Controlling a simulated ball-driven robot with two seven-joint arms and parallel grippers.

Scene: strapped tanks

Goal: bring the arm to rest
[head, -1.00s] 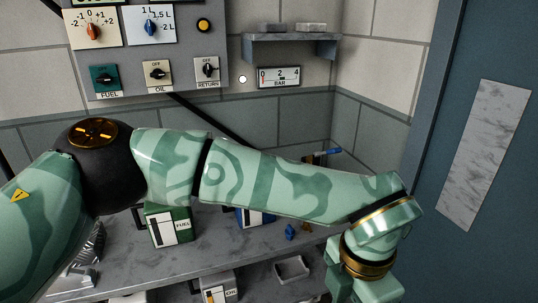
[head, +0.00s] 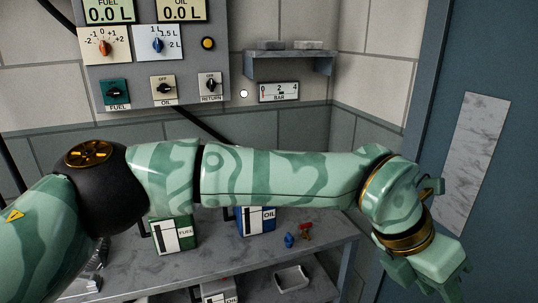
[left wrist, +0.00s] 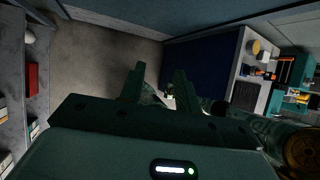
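My left arm reaches across the head view from the left, in front of the bench. Its gripper (head: 440,275) is at the lower right, beyond the bench's right end and near the blue door. In the left wrist view two fingers (left wrist: 160,84) stand apart with nothing clearly held between them. The arm partly hides the green FUEL tank (head: 176,238) and the blue OIL tank (head: 257,221), which stand on the bench.
A tray (head: 291,279) and another OIL container sit below. The blue door (head: 455,60) stands at right.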

